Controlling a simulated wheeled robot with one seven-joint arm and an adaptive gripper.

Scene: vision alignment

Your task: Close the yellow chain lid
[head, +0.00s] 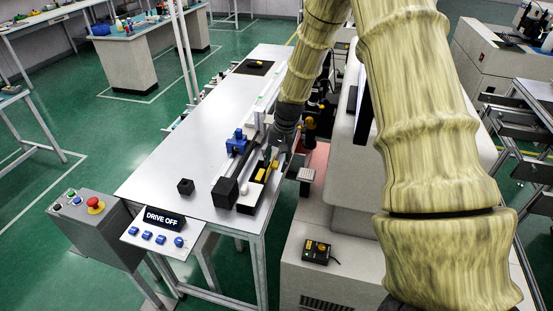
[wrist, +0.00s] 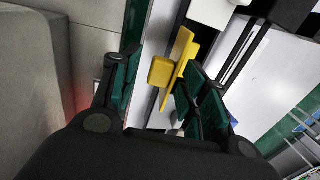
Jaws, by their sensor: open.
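The yellow chain lid (wrist: 182,62) shows in the wrist view as a flat yellow strip with a small block on one side. It lies beyond and between the spread fingers of my gripper (wrist: 158,92), apparently apart from the left finger. Whether the right finger touches it I cannot tell. In the head view, yellow parts (head: 261,174) sit in a dark track along the table's right edge, just below my gripper (head: 281,152). My gripper is open and holds nothing. How far the lid is swung is not clear, and the fingers hide part of it.
The grey table (head: 196,159) is mostly clear on its left. A pale machine housing (head: 335,180) stands close on the right.

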